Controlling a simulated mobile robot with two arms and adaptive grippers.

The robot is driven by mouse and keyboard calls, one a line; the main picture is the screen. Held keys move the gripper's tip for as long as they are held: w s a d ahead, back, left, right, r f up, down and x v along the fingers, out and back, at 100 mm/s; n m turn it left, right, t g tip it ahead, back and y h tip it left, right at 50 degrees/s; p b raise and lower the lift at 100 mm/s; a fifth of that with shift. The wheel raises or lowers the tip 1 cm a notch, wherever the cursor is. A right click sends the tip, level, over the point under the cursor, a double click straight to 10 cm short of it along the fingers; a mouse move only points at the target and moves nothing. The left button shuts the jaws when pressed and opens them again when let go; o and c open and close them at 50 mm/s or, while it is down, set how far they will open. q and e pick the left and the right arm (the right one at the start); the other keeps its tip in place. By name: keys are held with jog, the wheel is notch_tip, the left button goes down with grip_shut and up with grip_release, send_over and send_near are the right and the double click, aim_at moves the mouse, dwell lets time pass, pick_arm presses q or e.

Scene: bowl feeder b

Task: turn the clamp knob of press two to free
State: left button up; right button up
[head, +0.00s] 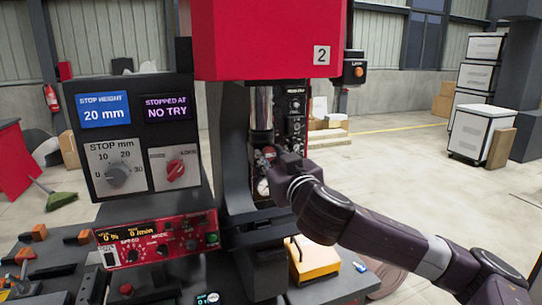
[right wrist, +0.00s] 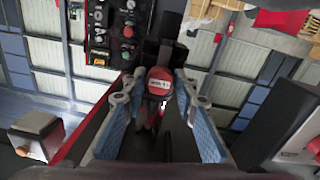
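Press two has a red head (head: 262,40) with a "2" plate and a dark column. In the right wrist view a round red knob (right wrist: 160,80) with a small, hardly readable label lies between my fingertips; it looks like the clamp knob. My right gripper (right wrist: 158,92) is open around it, with blue-padded fingers and a visible gap on both sides. In the head view my right gripper (head: 268,168) is in front of the press column, under the red head, and mostly hides the knob. My left gripper is not in view.
A grey panel (head: 105,140) left of the press has two displays, a stop dial (head: 117,176) and another red knob (head: 175,170). Below is a red control box (head: 160,240). A yellow block (head: 315,260) sits on the bench under my right arm.

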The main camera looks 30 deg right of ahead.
grip_shut()
jog(key=shift+n, duration=0.4)
jog(key=n, duration=0.2)
jog(key=shift+n, duration=0.4)
jog(key=n+p, duration=0.1)
jog(key=n, duration=0.3)
jog(key=shift+n, duration=0.3)
jog(key=n+p, duration=0.2)
jog(key=n, duration=0.2)
jog(key=shift+n, duration=0.4)
jog(key=n+p, duration=0.1)
jog(key=n, duration=0.4)
jog(key=shift+t+p, duration=0.3)
jog(key=shift+p, duration=0.1)
jog(key=shift+f+n, duration=0.1)
jog(key=shift+n, duration=0.2)
